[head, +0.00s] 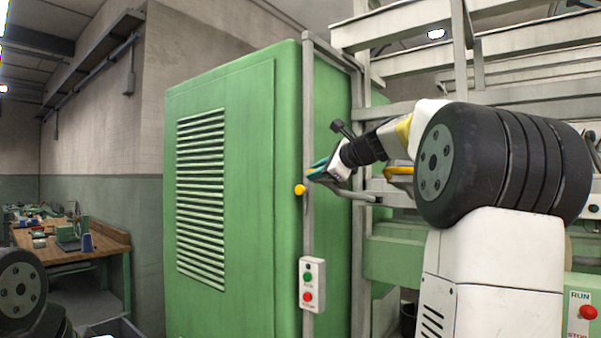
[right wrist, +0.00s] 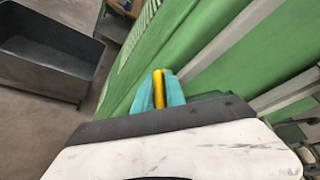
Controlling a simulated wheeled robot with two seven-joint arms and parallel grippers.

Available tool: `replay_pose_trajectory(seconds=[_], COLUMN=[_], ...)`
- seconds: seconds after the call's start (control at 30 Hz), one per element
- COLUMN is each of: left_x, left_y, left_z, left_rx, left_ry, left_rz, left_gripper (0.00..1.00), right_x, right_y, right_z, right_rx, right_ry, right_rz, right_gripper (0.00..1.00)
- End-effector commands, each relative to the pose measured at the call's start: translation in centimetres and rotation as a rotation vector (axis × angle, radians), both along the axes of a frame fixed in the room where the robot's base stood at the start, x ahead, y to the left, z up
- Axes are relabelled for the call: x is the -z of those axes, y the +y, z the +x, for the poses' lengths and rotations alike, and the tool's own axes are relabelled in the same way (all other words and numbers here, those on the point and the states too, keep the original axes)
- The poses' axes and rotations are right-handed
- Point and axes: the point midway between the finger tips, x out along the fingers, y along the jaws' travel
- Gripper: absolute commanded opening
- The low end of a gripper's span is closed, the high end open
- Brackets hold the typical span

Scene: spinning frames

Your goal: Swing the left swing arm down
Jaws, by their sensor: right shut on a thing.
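My right gripper (head: 318,171) reaches in from the right at the edge of the green cabinet. In the right wrist view its teal fingers (right wrist: 168,89) are shut on a slim yellow handle (right wrist: 158,88). In the head view a yellow knob (head: 300,190) shows just left of and below the fingertips, in front of a grey post. A grey bent bar (head: 352,193) runs right from behind the gripper, roughly level; it looks like the left swing arm, but its joint to the handle is hidden by the gripper. My left gripper is out of view.
The louvred green cabinet (head: 245,120) stands close on the left. A button box (head: 312,284) hangs on the post below the gripper. Grey rails (head: 480,75) fill the upper right. A workbench (head: 75,252) stands far left. A dark bin (right wrist: 45,60) sits on the floor.

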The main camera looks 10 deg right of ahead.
Motion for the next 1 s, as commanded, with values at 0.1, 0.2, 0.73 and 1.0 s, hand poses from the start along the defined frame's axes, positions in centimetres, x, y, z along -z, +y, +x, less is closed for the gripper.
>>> replay_pose_trajectory(seconds=[0.1, 0.2, 0.73, 1.0], left_x=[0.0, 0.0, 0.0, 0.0], left_y=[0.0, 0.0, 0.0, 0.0], left_z=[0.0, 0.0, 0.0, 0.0], left_rx=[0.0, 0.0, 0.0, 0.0], left_ry=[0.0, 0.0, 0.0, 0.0], left_rz=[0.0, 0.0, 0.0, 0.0], left_gripper=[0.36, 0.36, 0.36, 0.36], right_x=[1.1, 2.6, 16.2, 19.8], right_y=[0.4, 0.7, 1.1, 0.6], right_z=[-0.2, -0.4, -0.6, -0.1], right_rx=[-0.004, -0.005, -0.004, -0.004], right_ry=[0.006, 0.009, 0.011, 0.006], right_rz=[0.002, 0.005, 0.007, 0.005], right_gripper=[0.0, 0.0, 0.0, 0.0])
